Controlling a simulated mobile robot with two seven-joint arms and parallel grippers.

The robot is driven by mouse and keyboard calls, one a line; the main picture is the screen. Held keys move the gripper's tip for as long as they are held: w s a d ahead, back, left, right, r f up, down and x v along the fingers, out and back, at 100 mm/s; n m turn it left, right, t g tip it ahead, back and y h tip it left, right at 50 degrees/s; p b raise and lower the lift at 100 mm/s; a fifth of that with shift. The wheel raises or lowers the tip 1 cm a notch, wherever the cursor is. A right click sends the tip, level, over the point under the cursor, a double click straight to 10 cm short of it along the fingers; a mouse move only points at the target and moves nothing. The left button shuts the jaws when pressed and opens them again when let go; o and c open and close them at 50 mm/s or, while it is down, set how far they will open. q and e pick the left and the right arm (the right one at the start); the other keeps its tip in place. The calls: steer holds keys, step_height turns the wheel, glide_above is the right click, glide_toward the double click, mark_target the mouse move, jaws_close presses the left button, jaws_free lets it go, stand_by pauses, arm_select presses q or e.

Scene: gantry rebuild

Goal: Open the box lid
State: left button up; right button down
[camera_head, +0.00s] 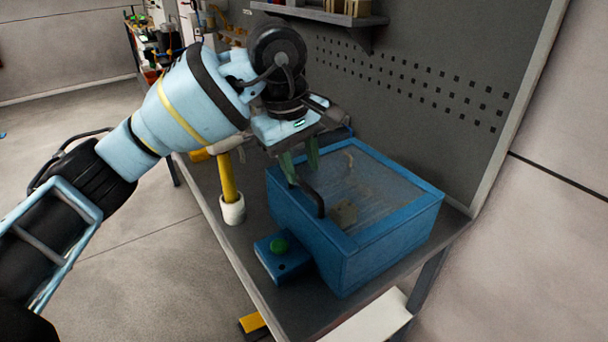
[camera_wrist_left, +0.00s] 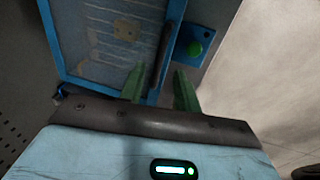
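The blue box (camera_head: 345,267) stands on the workbench. Its lid (camera_head: 413,184), a blue frame around a clear panel, lies shut. A black bar handle (camera_head: 314,199) is on the lid's left edge; it also shows in the left wrist view (camera_wrist_left: 168,50). My left gripper (camera_head: 302,170) is above that edge, near the handle's far end. Its two green fingers are spread with a gap between them. In the left wrist view the handle runs toward the gap between the fingertips (camera_wrist_left: 160,80); I cannot tell whether they touch it. My right gripper is not in view.
A small blue unit with a green button (camera_head: 278,246) sits at the box's front left. A yellow-handled tool stands in a white holder (camera_head: 233,209) to the left. A pegboard wall (camera_head: 420,90) and shelf (camera_head: 325,15) are behind. Open floor lies left of the bench.

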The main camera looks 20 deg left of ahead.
mark_target(306, 185)
arm_select(q)
steer(key=shift+w+d+f, duration=0.1)
steer(key=shift+w+f, duration=0.05)
steer(key=shift+f, duration=0.65)
steer(key=shift+w+d+f, duration=0.1)
steer(key=shift+f, duration=0.65)
jaws_close()
